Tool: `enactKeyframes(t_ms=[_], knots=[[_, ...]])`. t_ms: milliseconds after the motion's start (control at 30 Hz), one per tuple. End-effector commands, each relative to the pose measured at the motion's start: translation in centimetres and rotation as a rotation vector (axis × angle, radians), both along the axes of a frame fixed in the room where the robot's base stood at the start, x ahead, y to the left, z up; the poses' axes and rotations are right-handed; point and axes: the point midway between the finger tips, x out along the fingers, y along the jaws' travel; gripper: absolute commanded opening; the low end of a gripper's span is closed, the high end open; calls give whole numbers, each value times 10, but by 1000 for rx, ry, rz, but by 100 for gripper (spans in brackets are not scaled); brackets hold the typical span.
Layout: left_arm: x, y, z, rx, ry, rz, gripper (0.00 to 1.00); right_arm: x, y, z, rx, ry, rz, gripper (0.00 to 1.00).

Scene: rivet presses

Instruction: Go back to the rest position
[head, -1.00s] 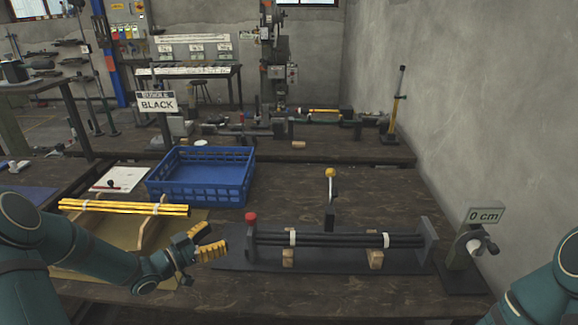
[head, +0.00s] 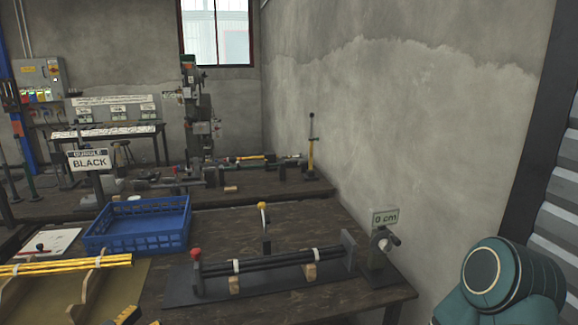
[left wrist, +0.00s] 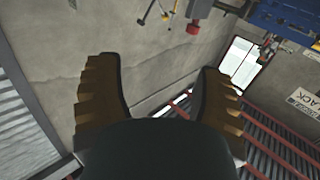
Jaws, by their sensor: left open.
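My left gripper (left wrist: 155,95) is open and empty in the left wrist view, its two ridged fingers spread apart with only wall and floor seen between them. In the head view only the yellow tips of the left gripper (head: 132,316) show at the bottom edge, in front of the fixture and apart from it. My right arm (head: 510,285) shows at the right as a teal link. My right gripper is outside both views.
A dark fixture (head: 180,285) holds black rods (head: 268,262) on the bench. Yellow rods (head: 60,264) lie on wooden supports at left. A blue crate (head: 135,238) stands behind. Bare bench lies behind the fixture.

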Motion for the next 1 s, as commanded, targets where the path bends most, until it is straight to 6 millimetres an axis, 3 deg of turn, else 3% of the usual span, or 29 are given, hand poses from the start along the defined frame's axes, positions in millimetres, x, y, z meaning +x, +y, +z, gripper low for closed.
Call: enactKeyframes(t_ms=[200,367,500,633,800,1000], knots=[[12,-58,-43,-71,231,65,67,1,0,0,0,-2,-1,47],[-3,-115,-91,-100,498,110,67,1,0,0,0,-1,0,47],[-50,-172,-139,-88,816,140,67,1,0,0,0,-2,-1,47],[-109,-210,-171,-44,1094,169,67,1,0,0,0,-2,-1,47],[-171,-234,-189,11,1336,204,67,1,0,0,0,-2,-1,47],[-195,-239,-193,32,1427,226,67,1,0,0,0,-2,-1,47]])
